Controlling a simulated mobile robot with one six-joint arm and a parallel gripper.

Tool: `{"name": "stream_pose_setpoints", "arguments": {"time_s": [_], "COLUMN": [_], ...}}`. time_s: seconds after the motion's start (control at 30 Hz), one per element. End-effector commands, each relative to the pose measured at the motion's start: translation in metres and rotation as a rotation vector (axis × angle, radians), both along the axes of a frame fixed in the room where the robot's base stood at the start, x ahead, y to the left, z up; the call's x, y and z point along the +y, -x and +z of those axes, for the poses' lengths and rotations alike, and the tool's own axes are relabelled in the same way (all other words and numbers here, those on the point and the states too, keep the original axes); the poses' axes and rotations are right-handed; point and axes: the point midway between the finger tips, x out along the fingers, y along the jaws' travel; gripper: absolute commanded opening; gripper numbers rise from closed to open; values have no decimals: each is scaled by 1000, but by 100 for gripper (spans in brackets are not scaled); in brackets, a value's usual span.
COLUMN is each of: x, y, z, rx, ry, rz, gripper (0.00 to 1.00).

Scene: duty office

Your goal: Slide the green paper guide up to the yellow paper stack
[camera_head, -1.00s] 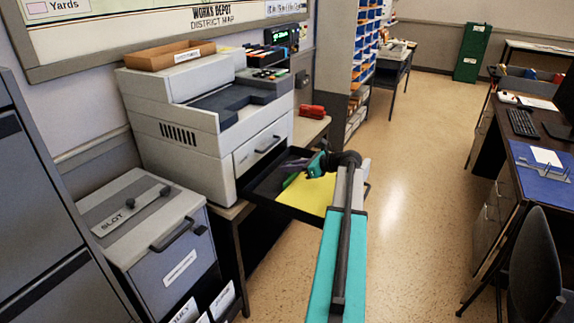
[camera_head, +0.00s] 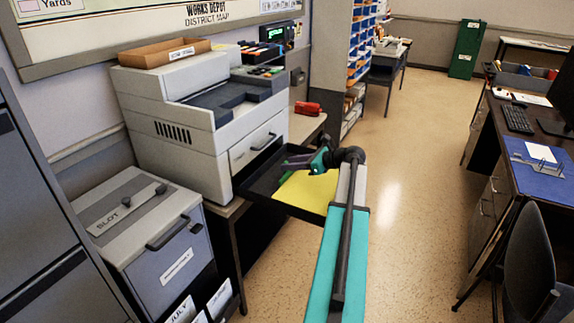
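The yellow paper stack (camera_head: 305,194) lies in the dark pulled-out tray (camera_head: 256,183) of the grey copier. A small sliver of green, which looks like the paper guide (camera_head: 285,177), shows at the stack's left edge, just below my gripper. My gripper (camera_head: 293,164) reaches in from the right over the tray, its grey fingers pointing left. The fingers and wrist hide most of the guide. I cannot tell whether the fingers touch the guide or whether they are open or shut.
The copier (camera_head: 200,120) stands on a low table behind the tray. A grey slotted box (camera_head: 150,235) stands at the front left. A red object (camera_head: 307,108) sits on the table behind the tray. The floor to the right is clear up to the desk (camera_head: 495,190).

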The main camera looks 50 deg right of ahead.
Motion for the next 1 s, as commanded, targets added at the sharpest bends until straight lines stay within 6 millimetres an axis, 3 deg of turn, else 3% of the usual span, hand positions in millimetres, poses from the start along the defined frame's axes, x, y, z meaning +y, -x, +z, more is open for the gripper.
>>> {"name": "stream_pose_setpoints", "arguments": {"time_s": [0.6, 1.0], "x": [-22, -24], "y": [86, 100], "z": [37, 43], "rx": [0, 0], "ry": [1, 0], "rz": [-2, 0], "gripper": [34, 34]}}
